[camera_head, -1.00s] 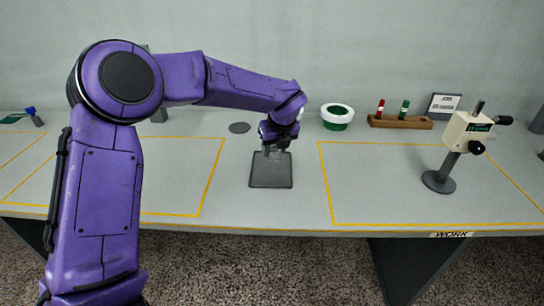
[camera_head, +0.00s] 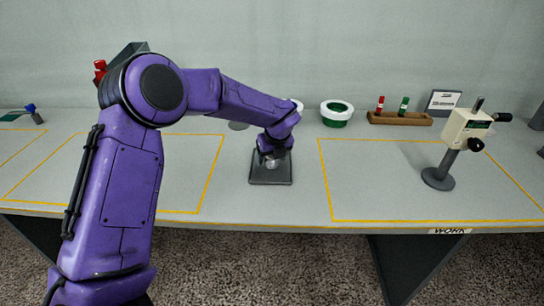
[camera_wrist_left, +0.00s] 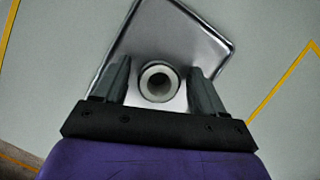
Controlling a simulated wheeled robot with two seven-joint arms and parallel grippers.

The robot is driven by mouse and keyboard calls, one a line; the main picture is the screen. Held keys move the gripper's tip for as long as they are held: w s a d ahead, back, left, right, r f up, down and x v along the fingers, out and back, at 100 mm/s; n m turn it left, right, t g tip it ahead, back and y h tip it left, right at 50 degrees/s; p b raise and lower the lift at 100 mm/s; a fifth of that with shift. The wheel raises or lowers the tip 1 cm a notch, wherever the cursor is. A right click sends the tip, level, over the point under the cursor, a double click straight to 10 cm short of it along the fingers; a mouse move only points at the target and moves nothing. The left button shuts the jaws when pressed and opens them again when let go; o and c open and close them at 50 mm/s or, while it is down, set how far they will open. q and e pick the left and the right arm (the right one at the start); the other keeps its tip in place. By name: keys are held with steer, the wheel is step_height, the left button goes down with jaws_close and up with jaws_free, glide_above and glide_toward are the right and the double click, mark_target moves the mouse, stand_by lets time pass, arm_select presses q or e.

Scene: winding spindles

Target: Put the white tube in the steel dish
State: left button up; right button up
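The steel dish (camera_head: 270,180) is a flat grey square tray on the table, in the middle of the head view. It also shows in the left wrist view (camera_wrist_left: 213,38). The white tube (camera_wrist_left: 158,82) stands upright in the dish, seen end-on from above in the left wrist view. My left gripper (camera_head: 271,158) is low over the dish. In the left wrist view its fingers (camera_wrist_left: 159,90) are open, one on each side of the tube, with a narrow gap to it on both sides. In the head view the wrist hides most of the tube. My right gripper is not in view.
A white-rimmed green bowl (camera_head: 336,114) and a wooden rack (camera_head: 400,118) with a red and a green piece stand at the back. A winding device (camera_head: 462,135) on a post stands at the right.

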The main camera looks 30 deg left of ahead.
arm_select(q)
steer(key=shift+r, duration=0.1)
steer(key=v, duration=1.2)
steer(key=shift+r, duration=0.15)
